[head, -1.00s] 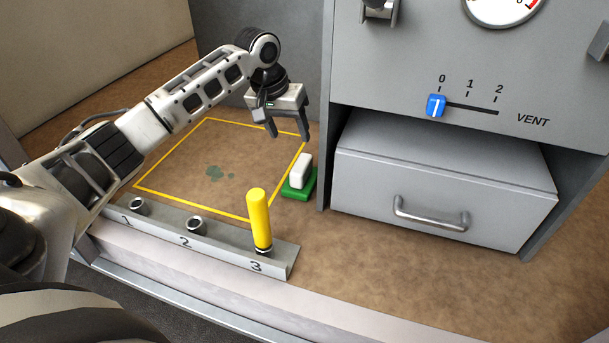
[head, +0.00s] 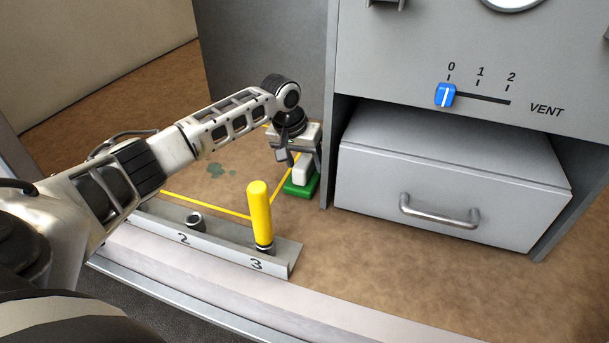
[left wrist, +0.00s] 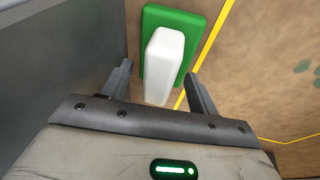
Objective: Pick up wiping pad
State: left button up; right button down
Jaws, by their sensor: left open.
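The wiping pad appears as a green base (head: 297,189) with a white block handle (head: 301,171) on top. It rests on the brown surface left of the drawer unit. My left gripper (head: 303,164) is open and lowered over the pad, with its fingers around the handle in the head view. In the left wrist view the white handle (left wrist: 164,62) stands between the two open fingers (left wrist: 160,88), and the green base (left wrist: 172,22) lies beyond. I cannot tell whether the fingers touch the handle. My right gripper is not in view.
A yellow peg (head: 260,215) stands at slot 3 of the numbered rail (head: 215,246). A yellow outline (head: 205,204) surrounds a greenish stain (head: 217,170). The grey cabinet with a closed drawer (head: 445,190) and blue vent slider (head: 445,95) stands close on the right.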

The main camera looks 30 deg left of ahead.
pick_arm(q)
jog(key=c, duration=1.1)
jog(key=shift+c, duration=0.4)
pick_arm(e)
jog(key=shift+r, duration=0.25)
pick_arm(q)
jog(key=shift+s, duration=0.1)
